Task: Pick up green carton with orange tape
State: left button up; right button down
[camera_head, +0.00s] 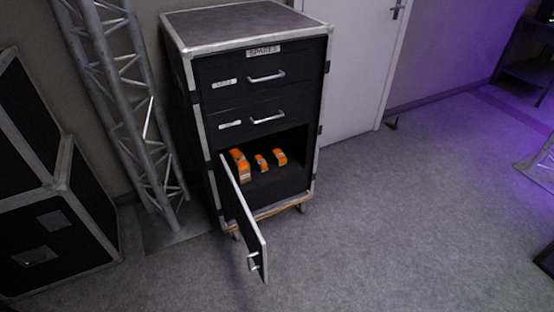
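Three small cartons stand in the open lower compartment of a black cabinet (262,88) with metal edges. The left carton (240,165) is the largest. The middle carton (262,163) is the smallest, and the right carton (280,158) is a little bigger. All show bright orange on top, with paler or darker bands; they are too small to make out a green one for certain. The cabinet door (243,222) is swung open towards me on the left side. Neither of my grippers is in view.
Two closed drawers with handles sit above the compartment, under a "SPARES" label (264,51). A metal truss (128,100) stands left of the cabinet, and black cases (55,215) are further left. A white door (358,60) is behind. The grey floor (410,210) at right is largely clear.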

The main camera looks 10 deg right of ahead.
aim_at(261, 163)
jog(key=i+l+u, duration=0.95)
jog(key=l, duration=0.25)
